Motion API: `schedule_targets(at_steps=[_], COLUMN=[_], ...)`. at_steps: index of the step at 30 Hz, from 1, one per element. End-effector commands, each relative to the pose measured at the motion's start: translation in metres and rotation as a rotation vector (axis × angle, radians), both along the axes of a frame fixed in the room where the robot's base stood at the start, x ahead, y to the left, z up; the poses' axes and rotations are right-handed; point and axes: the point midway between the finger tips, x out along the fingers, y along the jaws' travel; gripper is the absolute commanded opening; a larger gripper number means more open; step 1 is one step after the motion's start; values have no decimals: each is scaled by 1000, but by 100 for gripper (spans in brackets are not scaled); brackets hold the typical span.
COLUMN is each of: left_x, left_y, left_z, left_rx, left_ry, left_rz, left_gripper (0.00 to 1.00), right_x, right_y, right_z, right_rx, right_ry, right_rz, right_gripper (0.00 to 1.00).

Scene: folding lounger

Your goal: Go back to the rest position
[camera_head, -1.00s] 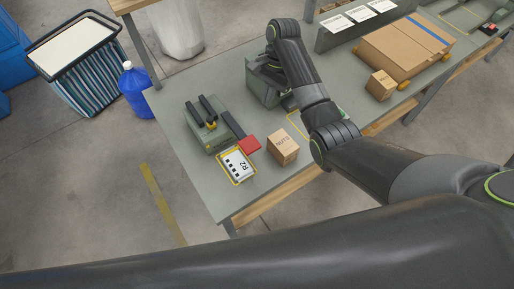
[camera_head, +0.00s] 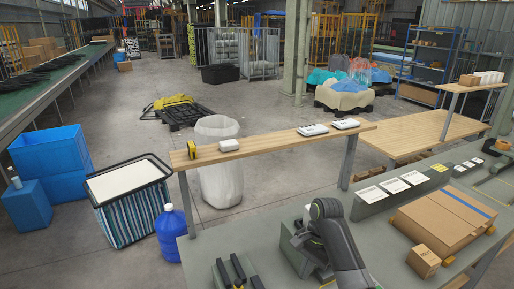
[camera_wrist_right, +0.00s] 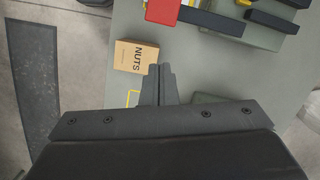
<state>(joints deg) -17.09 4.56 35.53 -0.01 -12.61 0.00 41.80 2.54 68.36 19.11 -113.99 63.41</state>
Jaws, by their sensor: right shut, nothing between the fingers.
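My right arm comes in at the bottom right of the head view and bends over the grey workbench (camera_head: 300,212). My right gripper (camera_head: 309,240) is low over the bench, partly hidden by its own wrist. In the right wrist view its two fingers (camera_wrist_right: 158,84) are together with nothing between them. A cardboard box marked NUTS (camera_wrist_right: 135,57) lies just beyond and left of the fingertips, apart from them as far as I can tell. My left gripper is in neither view.
A wooden shelf (camera_head: 270,144) on posts stands behind the bench. A large carton (camera_head: 445,220) and a small box (camera_head: 423,261) are to the right. A red block (camera_wrist_right: 163,12) and black-handled items (camera_wrist_right: 212,20) lie beyond the NUTS box. A blue jug (camera_head: 170,232) stands left.

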Motion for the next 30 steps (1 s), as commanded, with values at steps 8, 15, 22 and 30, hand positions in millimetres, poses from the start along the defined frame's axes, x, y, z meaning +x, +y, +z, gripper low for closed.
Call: schedule_targets(at_steps=[8, 15, 22, 30], left_x=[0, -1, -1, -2], left_y=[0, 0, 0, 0], left_z=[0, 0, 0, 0], left_rx=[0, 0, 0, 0], left_ry=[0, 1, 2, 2], left_rz=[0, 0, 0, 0], left_gripper=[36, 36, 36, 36], right_x=[-71, -153, -238, -303], right_y=[-50, -92, -127, -148], right_z=[-69, -99, -97, -72], right_rx=[-21, -96, -209, -318], right_ry=[-150, -283, -377, -426], right_rz=[150, 318, 499, 660], right_gripper=[0, 0, 0, 0])
